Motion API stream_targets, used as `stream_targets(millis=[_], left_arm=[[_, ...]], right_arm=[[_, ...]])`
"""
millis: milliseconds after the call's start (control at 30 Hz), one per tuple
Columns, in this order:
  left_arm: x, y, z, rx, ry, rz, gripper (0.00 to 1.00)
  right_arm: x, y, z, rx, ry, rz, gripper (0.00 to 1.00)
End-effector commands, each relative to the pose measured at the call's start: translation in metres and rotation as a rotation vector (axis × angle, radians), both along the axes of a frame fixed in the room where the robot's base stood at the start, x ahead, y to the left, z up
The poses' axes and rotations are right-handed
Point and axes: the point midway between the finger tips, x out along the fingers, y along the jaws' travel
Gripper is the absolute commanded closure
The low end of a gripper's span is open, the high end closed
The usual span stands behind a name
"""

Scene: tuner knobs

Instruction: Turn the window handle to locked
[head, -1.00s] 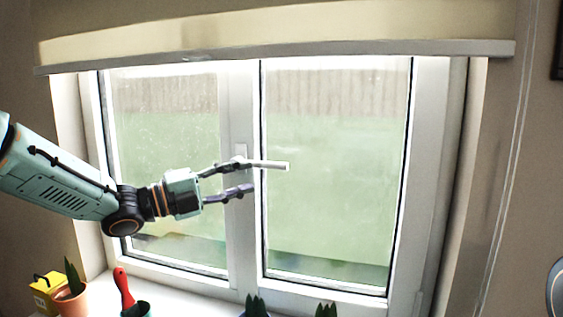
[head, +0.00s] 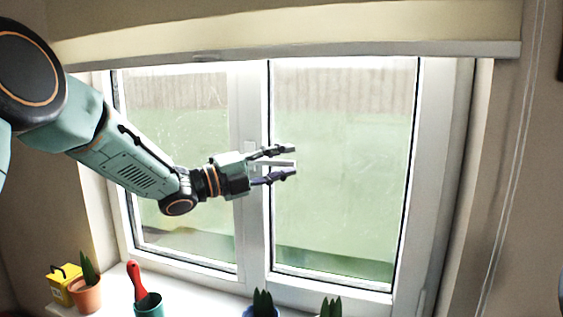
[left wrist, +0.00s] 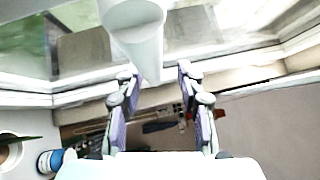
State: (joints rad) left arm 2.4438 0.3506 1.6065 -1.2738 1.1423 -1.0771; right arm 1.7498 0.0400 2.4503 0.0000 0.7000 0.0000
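The window handle (head: 284,163) is a pale bar that sticks out horizontally to the right from the window's middle post. My left gripper (head: 290,161) is open, one finger above the bar and one below it. The fingers hide part of the bar and its base, and I see a small gap rather than clear contact. In the left wrist view the handle (left wrist: 135,28) is a large white cylinder coming in from the top, near the spread fingertips of my left gripper (left wrist: 156,70). My right gripper is not in view.
On the sill (head: 205,296) stand a yellow box (head: 62,286), a potted plant (head: 87,294), a red-handled tool (head: 135,281) in a teal pot (head: 149,305), and more plants (head: 263,303). A rolled blind (head: 300,30) hangs above. The space before the right pane is clear.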

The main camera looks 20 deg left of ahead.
Motion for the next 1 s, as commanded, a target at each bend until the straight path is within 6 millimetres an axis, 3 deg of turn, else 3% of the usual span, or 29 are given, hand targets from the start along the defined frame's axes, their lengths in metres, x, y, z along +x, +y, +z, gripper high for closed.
stream_targets(millis=[167, 633, 1000], left_arm=[[0.0014, 0.0001, -0.0009, 0.0, 0.001, 0.001, 0.62], [0.0008, 0.0001, -0.0003, 0.0, 0.0, 0.0, 1.0], [0.0013, 0.0009, 0.0, -0.001, 0.001, 0.003, 1.0]], right_arm=[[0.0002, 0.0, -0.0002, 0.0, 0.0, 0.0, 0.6], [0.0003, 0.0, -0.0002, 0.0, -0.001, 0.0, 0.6], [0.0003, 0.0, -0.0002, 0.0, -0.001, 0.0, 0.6]])
